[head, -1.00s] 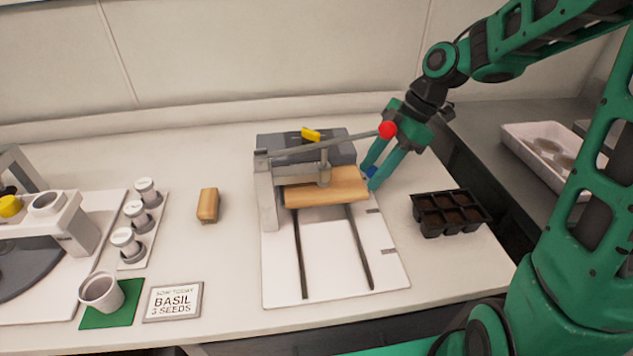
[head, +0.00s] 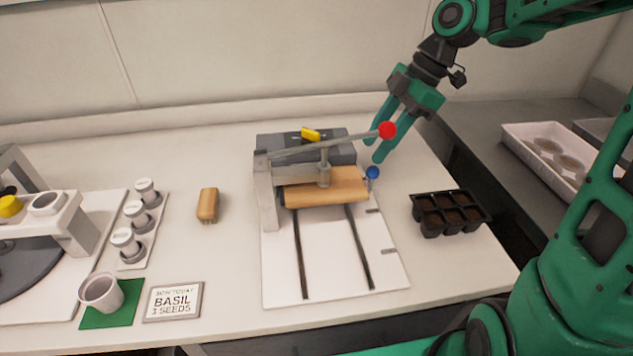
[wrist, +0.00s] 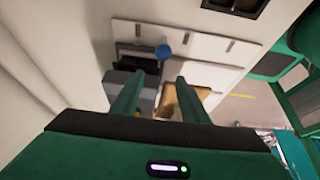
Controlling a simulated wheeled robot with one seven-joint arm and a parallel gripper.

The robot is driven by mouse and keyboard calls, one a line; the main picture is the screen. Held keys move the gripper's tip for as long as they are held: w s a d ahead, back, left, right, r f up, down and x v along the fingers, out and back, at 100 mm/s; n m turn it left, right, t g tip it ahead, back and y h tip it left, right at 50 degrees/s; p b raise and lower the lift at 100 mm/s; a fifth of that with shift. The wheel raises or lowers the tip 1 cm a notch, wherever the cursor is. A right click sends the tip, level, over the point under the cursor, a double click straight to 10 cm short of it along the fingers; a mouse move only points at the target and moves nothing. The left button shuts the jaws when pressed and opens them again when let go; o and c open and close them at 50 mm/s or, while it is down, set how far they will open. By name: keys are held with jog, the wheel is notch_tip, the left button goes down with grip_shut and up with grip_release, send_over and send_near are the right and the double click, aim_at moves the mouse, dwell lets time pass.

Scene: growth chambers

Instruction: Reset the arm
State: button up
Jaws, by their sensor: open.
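My gripper (head: 381,137) is open and empty, raised above the back right of the press-like device. Its two teal fingers also show in the wrist view (wrist: 153,92), apart with nothing between them. The device (head: 265,196) has a grey frame, a lever with a red ball (head: 387,130) and a wooden block (head: 325,190) under its plunger. A small blue knob (head: 372,173) stands at the block's right end, just below my fingertips and apart from them. The blue knob also shows in the wrist view (wrist: 163,51).
A black cell tray (head: 447,213) with soil stands to the right of the device. A white tray (head: 545,150) lies on the far right bench. At left are a wooden-handled tool (head: 208,205), several lidded jars (head: 127,245), a cup (head: 101,293) and a basil sign (head: 173,301).

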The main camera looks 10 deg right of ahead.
dwell(0.3)
